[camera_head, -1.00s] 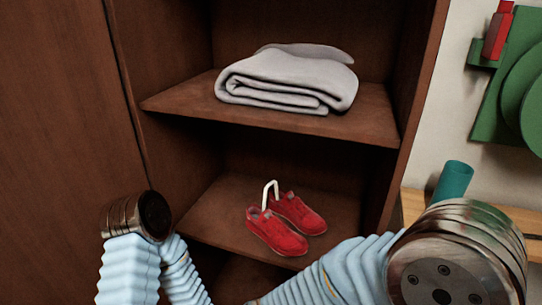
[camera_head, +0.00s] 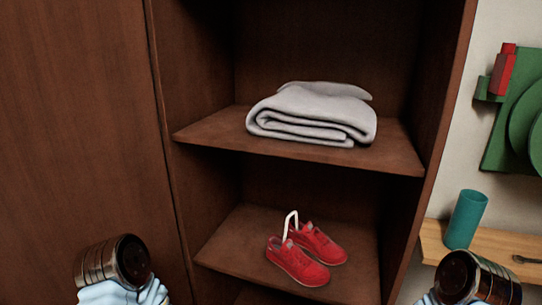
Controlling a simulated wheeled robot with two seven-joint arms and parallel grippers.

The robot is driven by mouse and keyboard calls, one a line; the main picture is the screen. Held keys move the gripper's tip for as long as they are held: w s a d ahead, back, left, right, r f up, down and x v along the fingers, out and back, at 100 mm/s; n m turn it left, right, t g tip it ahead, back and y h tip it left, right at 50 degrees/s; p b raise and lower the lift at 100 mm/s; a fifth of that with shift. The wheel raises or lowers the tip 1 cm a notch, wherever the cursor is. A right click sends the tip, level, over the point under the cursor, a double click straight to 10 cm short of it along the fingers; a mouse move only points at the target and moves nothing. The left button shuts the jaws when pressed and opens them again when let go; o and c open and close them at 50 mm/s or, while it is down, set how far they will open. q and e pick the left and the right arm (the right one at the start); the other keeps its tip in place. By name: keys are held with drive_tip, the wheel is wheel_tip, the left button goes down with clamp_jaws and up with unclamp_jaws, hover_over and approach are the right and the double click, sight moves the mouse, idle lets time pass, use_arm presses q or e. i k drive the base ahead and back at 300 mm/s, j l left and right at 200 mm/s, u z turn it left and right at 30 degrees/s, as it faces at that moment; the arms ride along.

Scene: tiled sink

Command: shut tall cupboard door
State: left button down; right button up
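The tall brown wooden cupboard (camera_head: 459,95) stands open in front of me, with its shelves exposed. A large brown panel (camera_head: 80,120), which looks like its door, fills the left of the view beside the opening. Its free edge and any handle are out of view. A dark seam runs between the panel and the cupboard interior. Rounded metal joints of my two arms show at the bottom left and bottom right. Neither gripper is in view.
A folded grey towel (camera_head: 312,115) lies on the upper shelf (camera_head: 205,133). Red shoes (camera_head: 298,262) with a white loop sit on the lower shelf (camera_head: 222,250). At right, a teal cup (camera_head: 466,219) stands on a wooden ledge (camera_head: 500,262), below a green wall piece (camera_head: 520,110).

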sight(82, 161)
drive_tip(key=k+j+u, duration=0.4)
drive_tip(key=j+u, duration=0.2)
drive_tip(key=i+j+u, duration=0.15)
drive_tip(key=u, duration=0.25)
drive_tip(key=i+j+u, duration=0.2)
drive_tip(key=u, duration=0.15)
